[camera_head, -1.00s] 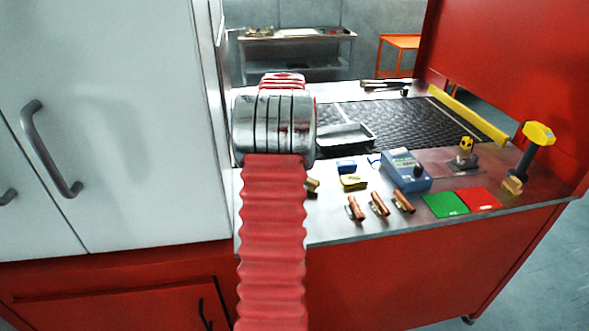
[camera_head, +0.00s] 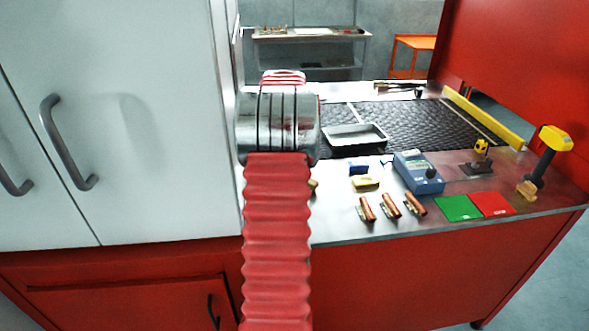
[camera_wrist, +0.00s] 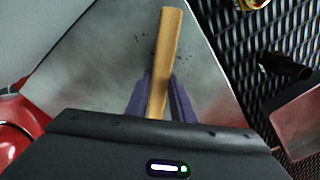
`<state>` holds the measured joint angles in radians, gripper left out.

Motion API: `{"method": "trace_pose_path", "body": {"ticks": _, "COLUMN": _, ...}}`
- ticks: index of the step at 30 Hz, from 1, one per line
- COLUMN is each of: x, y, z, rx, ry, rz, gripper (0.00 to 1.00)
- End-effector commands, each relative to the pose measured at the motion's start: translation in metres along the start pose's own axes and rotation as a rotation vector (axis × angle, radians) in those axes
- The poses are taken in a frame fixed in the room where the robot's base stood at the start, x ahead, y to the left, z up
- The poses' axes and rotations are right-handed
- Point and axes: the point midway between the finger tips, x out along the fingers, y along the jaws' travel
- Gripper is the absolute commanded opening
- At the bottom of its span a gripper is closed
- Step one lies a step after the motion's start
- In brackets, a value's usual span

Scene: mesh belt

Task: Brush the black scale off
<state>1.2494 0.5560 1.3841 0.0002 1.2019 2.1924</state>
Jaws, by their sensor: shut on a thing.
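In the wrist view my gripper (camera_wrist: 161,88) is shut on a plain wooden stick-like handle (camera_wrist: 168,50), with one purple-blue finger on each side. I cannot see bristles, so I cannot tell whether it is the brush. Below it lies a grey metal surface (camera_wrist: 85,65). A few small black specks (camera_wrist: 181,47) show on that surface near the handle, perhaps the scale. In the head view my arm's red bellows and silver joint hide the gripper and what it holds.
A grey tray (camera_head: 357,137) sits on the black mesh belt (camera_head: 425,122). On the steel counter are a blue meter (camera_head: 417,172), a yellow block (camera_head: 365,182), several copper-coloured pieces (camera_head: 390,206), green (camera_head: 458,208) and red (camera_head: 492,204) cards, and a yellow-topped tool (camera_head: 547,150).

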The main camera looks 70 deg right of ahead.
Motion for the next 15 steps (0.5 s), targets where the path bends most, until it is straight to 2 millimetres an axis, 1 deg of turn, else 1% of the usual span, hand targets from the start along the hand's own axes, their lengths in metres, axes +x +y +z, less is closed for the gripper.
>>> {"method": "trace_pose_path", "body": {"ticks": 9, "x": 0.0001, "y": 0.0006, "z": 0.0007, "rx": 0.001, "ry": 0.0, "rz": 0.0, "gripper": 0.04}}
{"method": "trace_pose_path", "body": {"ticks": 15, "x": 0.0007, "y": 0.0076, "z": 0.008, "rx": 0.0, "ry": -0.001, "rz": 0.0, "gripper": 0.04}}
